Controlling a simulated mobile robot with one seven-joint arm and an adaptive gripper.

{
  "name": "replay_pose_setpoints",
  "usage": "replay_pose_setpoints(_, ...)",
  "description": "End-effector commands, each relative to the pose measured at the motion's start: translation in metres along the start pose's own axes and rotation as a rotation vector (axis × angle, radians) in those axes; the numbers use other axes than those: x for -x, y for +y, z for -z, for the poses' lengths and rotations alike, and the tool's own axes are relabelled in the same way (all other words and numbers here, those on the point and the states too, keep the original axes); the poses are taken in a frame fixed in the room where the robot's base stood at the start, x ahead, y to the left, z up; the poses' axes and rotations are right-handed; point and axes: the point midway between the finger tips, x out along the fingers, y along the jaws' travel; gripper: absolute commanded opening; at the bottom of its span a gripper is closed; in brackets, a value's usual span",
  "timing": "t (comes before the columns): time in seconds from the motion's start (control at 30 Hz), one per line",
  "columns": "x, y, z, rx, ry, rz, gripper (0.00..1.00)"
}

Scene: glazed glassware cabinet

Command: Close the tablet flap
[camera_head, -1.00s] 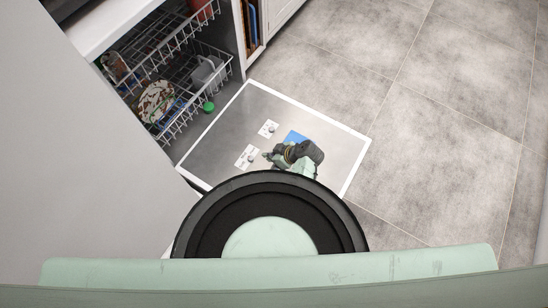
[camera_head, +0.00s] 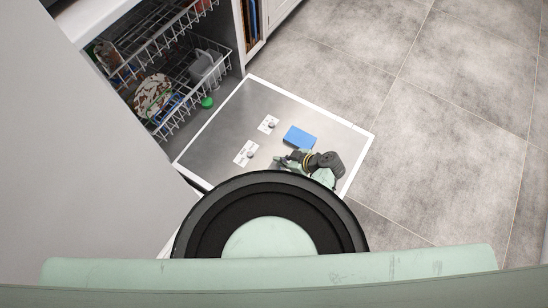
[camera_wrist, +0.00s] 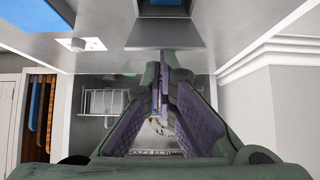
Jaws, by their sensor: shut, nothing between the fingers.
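The open dishwasher door (camera_head: 225,150) lies flat with its metal inner face up. A blue rectangle (camera_head: 299,137) marks the tablet compartment on it; blue also shows at the top edge of the wrist view (camera_wrist: 163,3). A grey tilted plate, seemingly the tablet flap (camera_wrist: 165,33), stands open beside that blue in the wrist view. My gripper (camera_head: 281,160) is just below the blue rectangle in the head view. In the wrist view its fingers (camera_wrist: 164,62) meet at their tips, empty, close to the plate. Whether they touch it cannot be told.
Two white labels with round knobs (camera_head: 268,124) (camera_head: 246,153) sit on the door left of the compartment. Wire racks (camera_head: 205,75) with dishes and a green item (camera_head: 207,102) stand behind the door. Tiled floor (camera_head: 450,120) at the right is clear.

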Motion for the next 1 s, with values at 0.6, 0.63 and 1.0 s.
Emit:
replay_pose_setpoints(0.6,0.003,0.000,-0.007,0.002,-0.002,0.001,0.00)
replay_pose_setpoints(0.63,0.002,0.000,-0.007,0.002,-0.002,0.001,0.00)
replay_pose_setpoints(1.0,-0.006,0.000,0.004,0.002,-0.002,0.001,0.00)
